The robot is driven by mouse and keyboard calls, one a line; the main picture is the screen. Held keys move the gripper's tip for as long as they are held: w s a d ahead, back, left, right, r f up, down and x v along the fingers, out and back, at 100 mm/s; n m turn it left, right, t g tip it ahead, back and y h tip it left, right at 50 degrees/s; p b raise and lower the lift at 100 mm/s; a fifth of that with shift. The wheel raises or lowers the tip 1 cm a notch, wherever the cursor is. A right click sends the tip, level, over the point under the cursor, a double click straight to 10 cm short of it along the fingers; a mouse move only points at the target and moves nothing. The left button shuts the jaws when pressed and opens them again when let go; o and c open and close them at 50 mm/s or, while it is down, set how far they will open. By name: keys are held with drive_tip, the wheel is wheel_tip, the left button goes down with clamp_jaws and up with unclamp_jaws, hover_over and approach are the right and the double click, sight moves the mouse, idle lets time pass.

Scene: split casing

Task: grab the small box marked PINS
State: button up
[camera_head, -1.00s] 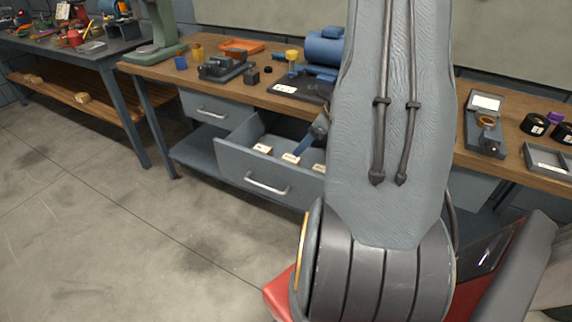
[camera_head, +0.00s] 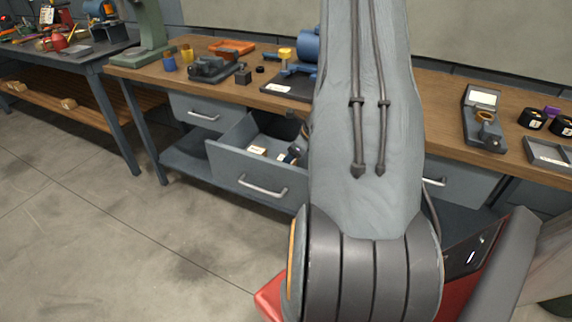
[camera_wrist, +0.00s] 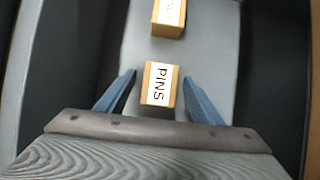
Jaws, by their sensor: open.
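The small box marked PINS (camera_wrist: 159,84) is a light wooden block with a white label on top. In the wrist view it lies on the grey drawer floor between the blue fingers of my gripper (camera_wrist: 159,79). The fingers are open, with a gap on each side of the box. In the head view, the open drawer (camera_head: 232,166) shows under the bench, and my arm hides most of my gripper and part of the drawer's right side.
A second labelled box (camera_wrist: 168,16) lies just beyond the PINS box; its label is cut off. The grey drawer wall (camera_wrist: 25,50) rises at the left. The wooden bench top (camera_head: 440,100) overhangs the back of the drawer.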

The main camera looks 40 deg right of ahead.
drive_tip(key=shift+w+a+f, duration=0.15)
drive_tip(key=shift+w+f, duration=0.05)
drive_tip(key=shift+f, duration=0.1)
drive_tip(key=shift+c, duration=0.4)
drive_tip(key=shift+r, duration=0.1)
drive_tip(key=c, duration=1.2)
